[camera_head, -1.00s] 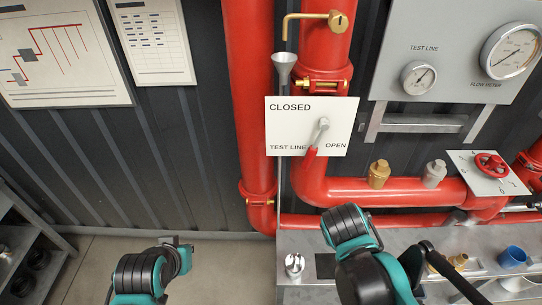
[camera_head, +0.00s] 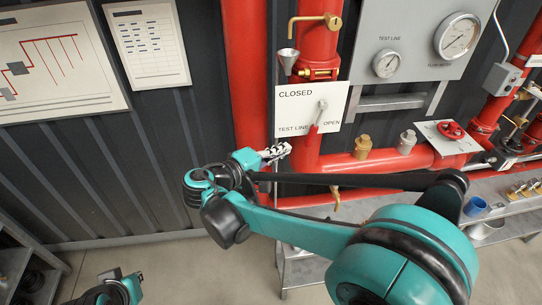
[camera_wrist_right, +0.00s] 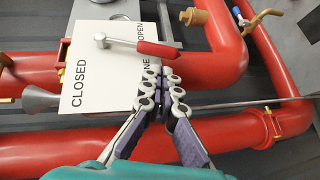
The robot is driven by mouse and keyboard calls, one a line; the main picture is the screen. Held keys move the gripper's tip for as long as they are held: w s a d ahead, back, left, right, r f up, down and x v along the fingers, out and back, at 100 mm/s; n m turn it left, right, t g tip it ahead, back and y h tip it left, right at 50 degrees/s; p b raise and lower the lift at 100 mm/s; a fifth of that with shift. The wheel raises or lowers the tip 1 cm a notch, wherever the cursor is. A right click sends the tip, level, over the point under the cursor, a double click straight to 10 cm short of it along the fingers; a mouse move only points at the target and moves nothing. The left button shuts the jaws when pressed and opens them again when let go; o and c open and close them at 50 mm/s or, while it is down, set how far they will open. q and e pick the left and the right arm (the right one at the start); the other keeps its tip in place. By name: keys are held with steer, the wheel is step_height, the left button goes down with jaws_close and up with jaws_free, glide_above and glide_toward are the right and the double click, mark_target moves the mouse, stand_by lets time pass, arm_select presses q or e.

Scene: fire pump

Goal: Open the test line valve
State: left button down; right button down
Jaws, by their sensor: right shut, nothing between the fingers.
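The test line valve's lever has a silver hub and a red handle (camera_head: 314,130), on a white plate (camera_head: 290,112) marked CLOSED, TEST LINE and OPEN. The handle points down, between the words TEST LINE and OPEN. My right gripper (camera_head: 276,152) is shut and empty, below and left of the handle in the head view. In the right wrist view, the red handle (camera_wrist_right: 158,48) runs rightward from its silver hub, and the closed fingertips (camera_wrist_right: 163,88) appear just below it, apart in the picture. Only links of my left arm show at bottom left; its gripper is out of view.
Red pipes (camera_head: 247,75) run behind and below the plate. A brass tap (camera_head: 317,20) and a funnel (camera_head: 287,58) are above it. Brass (camera_head: 362,147) and grey (camera_head: 407,142) fittings stand on the pipe at right. A metal bench (camera_head: 300,265) stands below.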

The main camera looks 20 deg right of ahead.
mark_target(310, 144)
steer(key=b+x, duration=0.1)
steer(key=x, duration=0.7)
steer(key=shift+w+d, duration=0.1)
steer(key=shift+d, duration=0.05)
steer(key=shift+f, duration=0.1)
steer(key=shift+d+f+h+b, duration=0.4)
steer(key=shift+d+f+b, duration=0.1)
steer(key=shift+b, duration=0.65)
steer(key=shift+s+d+f+n+b, duration=0.15)
steer(key=shift+s+d+n+b, duration=0.1)
steer(key=shift+n+b, duration=0.15)
steer(key=shift+s+d, duration=0.1)
steer(key=shift+d, duration=0.5)
